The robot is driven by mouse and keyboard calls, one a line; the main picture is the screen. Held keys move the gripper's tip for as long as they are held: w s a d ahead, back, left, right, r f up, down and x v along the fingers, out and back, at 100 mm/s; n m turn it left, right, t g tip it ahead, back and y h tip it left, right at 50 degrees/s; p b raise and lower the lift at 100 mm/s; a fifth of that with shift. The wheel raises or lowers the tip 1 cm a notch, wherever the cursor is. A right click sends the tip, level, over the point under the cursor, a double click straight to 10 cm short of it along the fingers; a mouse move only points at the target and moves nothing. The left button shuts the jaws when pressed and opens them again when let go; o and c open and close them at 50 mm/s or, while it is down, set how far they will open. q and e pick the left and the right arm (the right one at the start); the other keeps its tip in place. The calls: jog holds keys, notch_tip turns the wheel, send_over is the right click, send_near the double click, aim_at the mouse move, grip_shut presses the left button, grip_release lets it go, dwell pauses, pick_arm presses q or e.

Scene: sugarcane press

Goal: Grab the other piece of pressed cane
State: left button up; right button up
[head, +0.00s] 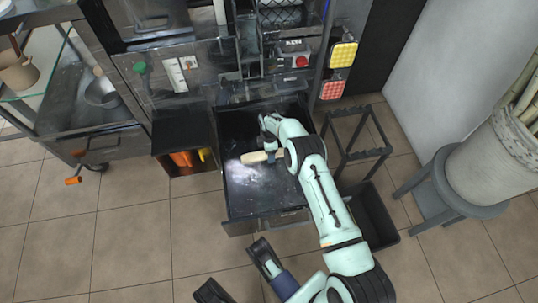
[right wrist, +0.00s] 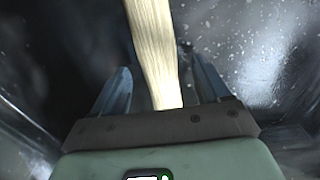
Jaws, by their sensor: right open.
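A pale, flat piece of pressed cane (head: 254,157) lies in the open dark metal drawer below the press. My right gripper (head: 268,135) reaches down into the drawer at the cane. In the right wrist view, the cane (right wrist: 153,50) runs from the top edge down between the spread fingers of my right gripper (right wrist: 160,88). There is a gap on both sides, so the fingers are not closed on it. The cane's near end reaches the gripper's base. My left gripper (head: 238,274) shows at the bottom edge with two dark fingers apart and nothing seen between them.
The drawer's front wall (head: 266,222) and side walls surround the right gripper. A black rack (head: 358,154) and a black bin (head: 374,216) stand right of the drawer. A stool (head: 436,195) bears a pot of cane stalks (head: 497,155).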

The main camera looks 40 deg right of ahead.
jog(key=shift+f, duration=0.6)
jog(key=c, duration=1.2)
jog(key=shift+c, duration=0.2)
jog(key=shift+r, duration=0.2)
